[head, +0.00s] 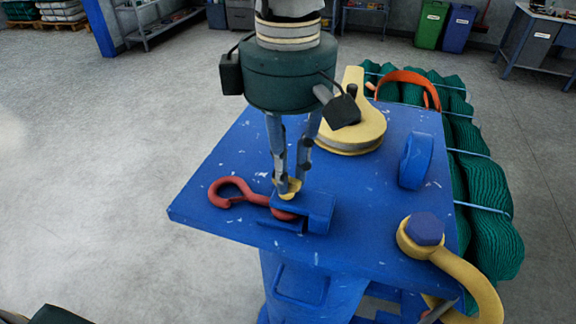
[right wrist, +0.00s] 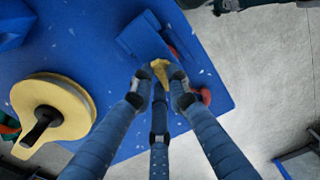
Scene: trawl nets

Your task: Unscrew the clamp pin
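The clamp pin has a yellow head (head: 290,187) that stands at the blue clamp block (head: 318,211) near the table's front edge. In the right wrist view the yellow head (right wrist: 160,70) sits between the fingertips. My right gripper (head: 289,182) reaches down from above, its fingers closed around the yellow head. Its fingertips also show in the right wrist view (right wrist: 159,84). The pin's lower part is hidden by the block and fingers. A red hook (head: 230,190) lies beside the clamp, its shank running to the block. My left gripper is out of sight.
The blue table (head: 220,225) also carries a yellow pulley block (head: 352,135), a blue ring-like part (head: 416,160) and a large yellow shackle (head: 465,275) at the front right. Green net bundles (head: 485,175) lie along the right side. The floor at left is clear.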

